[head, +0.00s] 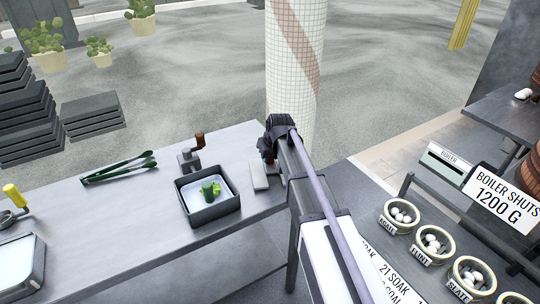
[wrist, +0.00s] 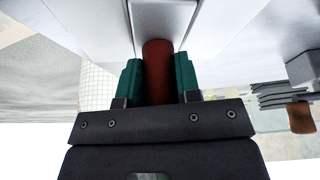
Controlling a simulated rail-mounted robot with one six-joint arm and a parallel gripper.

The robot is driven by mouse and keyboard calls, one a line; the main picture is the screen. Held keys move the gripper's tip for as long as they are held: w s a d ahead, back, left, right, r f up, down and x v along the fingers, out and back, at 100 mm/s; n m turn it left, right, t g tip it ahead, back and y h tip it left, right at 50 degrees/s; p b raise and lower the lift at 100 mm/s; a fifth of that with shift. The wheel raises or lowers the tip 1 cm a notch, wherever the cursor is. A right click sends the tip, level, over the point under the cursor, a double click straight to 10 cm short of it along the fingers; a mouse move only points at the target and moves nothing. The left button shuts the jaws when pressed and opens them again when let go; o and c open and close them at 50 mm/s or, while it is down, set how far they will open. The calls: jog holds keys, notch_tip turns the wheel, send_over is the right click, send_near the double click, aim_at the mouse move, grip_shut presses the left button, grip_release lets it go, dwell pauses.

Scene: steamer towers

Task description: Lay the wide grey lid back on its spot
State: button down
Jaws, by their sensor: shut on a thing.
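My gripper (head: 268,155) is over the right end of the grey table. In the wrist view its green fingers (wrist: 158,82) are shut on an upright red-brown handle, one finger on each side. The handle belongs to a light grey, flat-faced piece, which I take as the wide grey lid (wrist: 160,18). In the head view the lid (head: 259,178) shows as a pale slab just below the gripper, partly hidden by my arm. I cannot tell whether it touches the table.
A dark tray (head: 212,218) with a green vegetable stands left of the gripper. Behind it is a smaller grey piece with a brown handle (head: 198,141). Green tongs (head: 118,168) lie further left. Small bowls of white balls (head: 399,215) line the right counter. A tiled column (head: 292,65) rises behind.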

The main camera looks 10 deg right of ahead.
jog(key=shift+f+b, duration=0.3)
jog(key=shift+f, duration=0.05)
jog(key=c, duration=0.7)
grip_release()
jog(key=shift+c, duration=0.2)
jog(key=a+p+v, duration=0.1)
jog(key=p+v, duration=0.9)
jog(key=shift+d+r, duration=0.4)
jog(key=shift+d, duration=0.1)
